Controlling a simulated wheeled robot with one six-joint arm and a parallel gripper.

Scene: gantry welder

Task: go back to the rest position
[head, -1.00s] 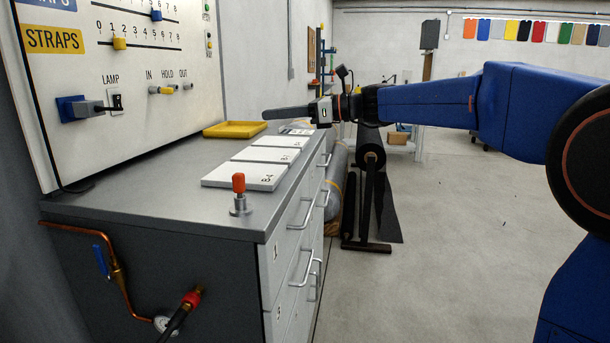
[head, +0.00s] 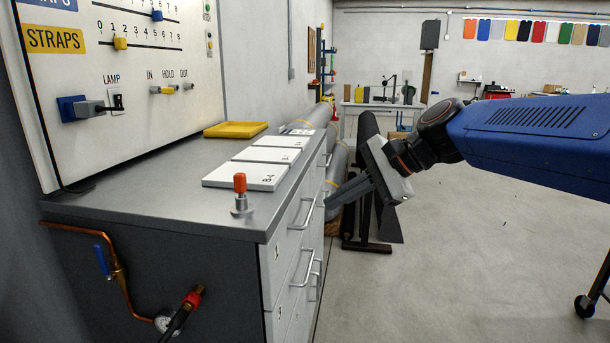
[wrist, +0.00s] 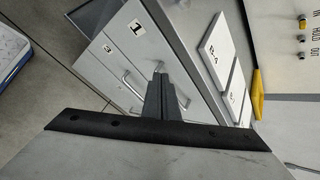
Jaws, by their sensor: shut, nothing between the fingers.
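My gripper (head: 342,197) is in the head view to the right of the grey cabinet, beside its drawer fronts. Its fingers point left and down and are together with nothing held. The blue arm reaches in from the right edge. In the wrist view the closed fingers (wrist: 158,98) stand out in front of the white drawer fronts (wrist: 130,62), which lie beyond them. I cannot tell the exact gap between the fingertips and the drawer handles.
Drawer handles (head: 302,214) stick out toward my gripper. A dark roll on a stand (head: 367,130) is behind the gripper. Floor (head: 450,260) is open at right.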

